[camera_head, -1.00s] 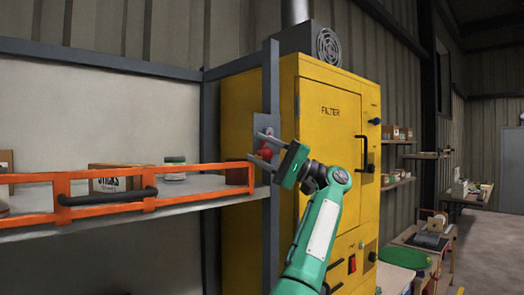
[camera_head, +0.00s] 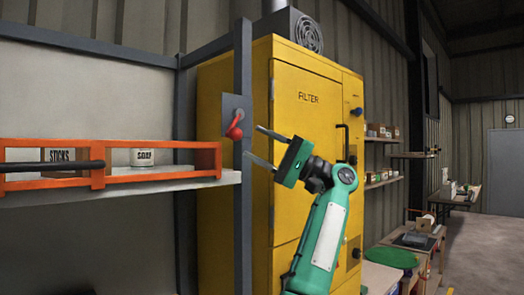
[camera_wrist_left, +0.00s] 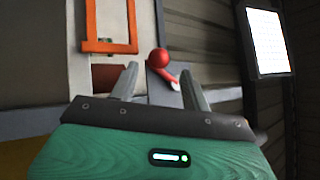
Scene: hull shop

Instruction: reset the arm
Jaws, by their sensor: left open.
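My left gripper (camera_head: 262,146) is open and empty in the head view, in front of the yellow filter cabinet. Its two fingers point left toward a red-knobbed lever (camera_head: 235,132) on a grey plate fixed to the shelf post. The fingers are apart from the knob, to its right. In the left wrist view the red knob (camera_wrist_left: 158,58) shows beyond the fingertips, between them, with a red arm slanting down to the right. My right gripper is in neither view.
The yellow filter cabinet (camera_head: 300,160) stands behind my left arm. A shelf with an orange rail (camera_head: 190,145) at left holds a soap tub (camera_head: 143,157) and a sticks box (camera_head: 60,156). Several shelves and benches lie at the far right.

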